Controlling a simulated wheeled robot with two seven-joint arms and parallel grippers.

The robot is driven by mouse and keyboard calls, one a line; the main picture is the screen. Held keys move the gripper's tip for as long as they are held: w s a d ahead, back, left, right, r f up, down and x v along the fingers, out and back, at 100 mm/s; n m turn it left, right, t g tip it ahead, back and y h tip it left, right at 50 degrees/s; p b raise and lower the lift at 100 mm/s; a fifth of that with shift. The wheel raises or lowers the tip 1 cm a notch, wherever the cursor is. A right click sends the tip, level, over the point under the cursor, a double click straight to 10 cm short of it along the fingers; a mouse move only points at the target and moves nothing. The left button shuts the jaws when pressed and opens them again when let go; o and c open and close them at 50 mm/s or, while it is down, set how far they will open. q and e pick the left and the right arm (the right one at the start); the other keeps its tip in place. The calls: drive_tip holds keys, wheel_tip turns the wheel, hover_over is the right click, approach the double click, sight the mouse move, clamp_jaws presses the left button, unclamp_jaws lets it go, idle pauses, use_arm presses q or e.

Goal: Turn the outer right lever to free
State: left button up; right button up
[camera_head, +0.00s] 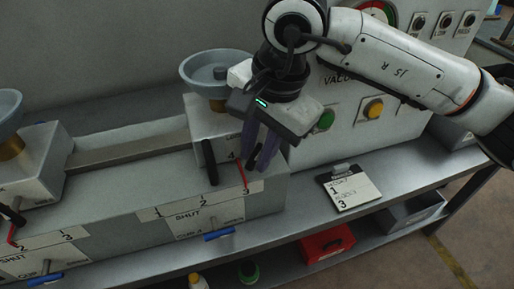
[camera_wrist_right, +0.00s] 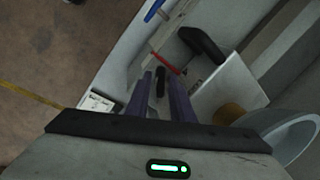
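The right housing (camera_head: 200,130) carries a long black lever (camera_head: 208,160) on its front, with a red pointer (camera_head: 241,172) to its right over a strip marked 1, 2, 3. My right gripper (camera_head: 258,165) points down at the housing's right end, near the "4" mark. Narrow gaps seem to show beside this lever; contact is unclear. The longer black lever (camera_wrist_right: 203,45) and red pointer (camera_wrist_right: 165,63) lie beyond the fingertips. My left gripper is out of view.
A grey bowl (camera_head: 217,68) tops the right housing. A panel with a green button (camera_head: 325,120) and yellow button (camera_head: 373,108) stands behind my right arm. A clipboard (camera_head: 352,188) lies right on the bench. Blue-handled valves (camera_head: 219,236) are below the front edge.

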drive_tip(key=shift+c, duration=0.3)
clamp_jaws()
